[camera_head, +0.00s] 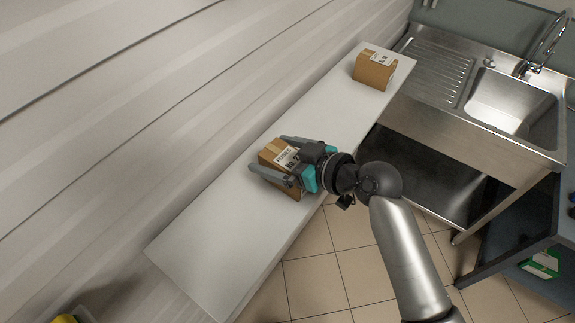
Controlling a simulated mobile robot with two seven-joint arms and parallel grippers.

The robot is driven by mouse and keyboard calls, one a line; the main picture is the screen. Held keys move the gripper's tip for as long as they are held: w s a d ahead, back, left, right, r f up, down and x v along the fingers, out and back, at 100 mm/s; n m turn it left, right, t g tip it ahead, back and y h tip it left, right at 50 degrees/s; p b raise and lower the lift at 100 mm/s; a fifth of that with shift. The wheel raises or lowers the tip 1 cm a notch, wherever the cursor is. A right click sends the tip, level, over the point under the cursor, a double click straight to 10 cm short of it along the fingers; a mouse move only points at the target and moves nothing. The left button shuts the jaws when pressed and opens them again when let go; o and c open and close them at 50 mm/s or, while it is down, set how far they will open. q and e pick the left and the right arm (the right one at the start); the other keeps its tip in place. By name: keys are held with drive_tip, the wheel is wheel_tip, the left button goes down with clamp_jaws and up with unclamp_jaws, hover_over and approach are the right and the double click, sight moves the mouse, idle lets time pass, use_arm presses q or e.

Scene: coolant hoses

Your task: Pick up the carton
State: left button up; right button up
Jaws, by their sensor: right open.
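A brown carton (269,156) with a white label sits on the white shelf (215,229), near its middle. My right gripper (268,153) is open, with one finger along each side of this carton. The gripper's body and fingers hide part of the carton, and I cannot tell whether the fingers touch it. A second brown carton (374,72), also with a white label, stands at the shelf's far end. My left gripper is not in view.
A steel sink (512,105) with a ribbed drainboard and a tap stands beyond the shelf's far end. A pale wall runs along the shelf's left side. A dark table with a green item (541,263) is at the right. The shelf's near end is clear.

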drive_tip(key=c, duration=1.5)
drive_tip(key=shift+r, duration=0.15)
drive_tip(key=shift+c, duration=0.2)
wheel_tip(320, 180, up, 20)
drive_tip(key=p, duration=0.1)
drive_tip(key=shift+p, duration=0.4)
wheel_tip(320, 180, up, 3)
drive_tip(key=p, duration=0.2)
drive_tip(key=shift+p, duration=0.3)
